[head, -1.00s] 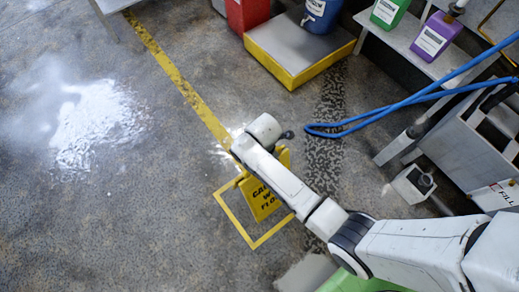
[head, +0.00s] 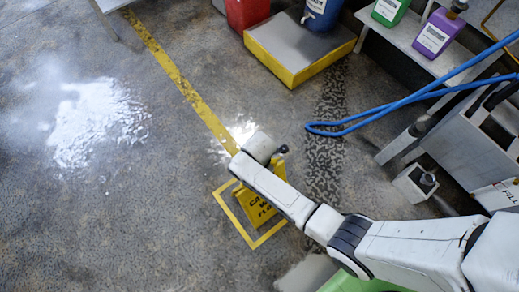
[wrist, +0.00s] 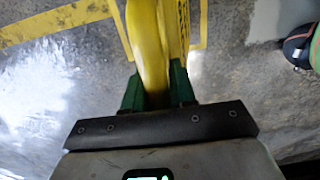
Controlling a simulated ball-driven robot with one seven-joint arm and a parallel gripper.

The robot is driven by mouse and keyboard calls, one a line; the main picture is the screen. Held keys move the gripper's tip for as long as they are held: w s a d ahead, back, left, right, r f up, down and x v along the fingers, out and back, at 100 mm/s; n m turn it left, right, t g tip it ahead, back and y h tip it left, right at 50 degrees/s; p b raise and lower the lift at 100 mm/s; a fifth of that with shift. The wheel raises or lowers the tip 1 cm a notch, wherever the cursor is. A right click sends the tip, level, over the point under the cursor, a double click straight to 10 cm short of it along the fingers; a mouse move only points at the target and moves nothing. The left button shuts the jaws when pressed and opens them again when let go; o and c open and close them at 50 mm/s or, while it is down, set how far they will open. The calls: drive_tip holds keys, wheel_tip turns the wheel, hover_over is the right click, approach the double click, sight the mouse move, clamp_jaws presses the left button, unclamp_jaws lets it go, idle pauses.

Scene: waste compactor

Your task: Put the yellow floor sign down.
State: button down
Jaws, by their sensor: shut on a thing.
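The yellow floor sign (head: 258,207) with black lettering is under my arm's end in the head view, over a yellow outlined square (head: 232,220) on the floor. My arm covers part of the sign, and I cannot tell whether its feet touch the floor. In the wrist view my gripper (wrist: 157,84) has its green fingers on either side of the sign's yellow top (wrist: 148,40). The gripper is shut on it. In the head view the fingers are hidden behind my wrist.
A wet, shiny patch (head: 95,122) lies at left. A yellow floor line (head: 180,80) runs towards the square. A yellow-edged platform (head: 300,45), a blue hose (head: 390,108) and a grey bench (head: 425,55) with jugs stand at upper right. The floor left of the square is clear.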

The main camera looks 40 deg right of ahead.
drive_tip(key=shift+f, duration=0.1)
drive_tip(key=c, duration=0.9)
unclamp_jaws()
wheel_tip(320, 180, up, 12)
drive_tip(key=p, duration=0.3)
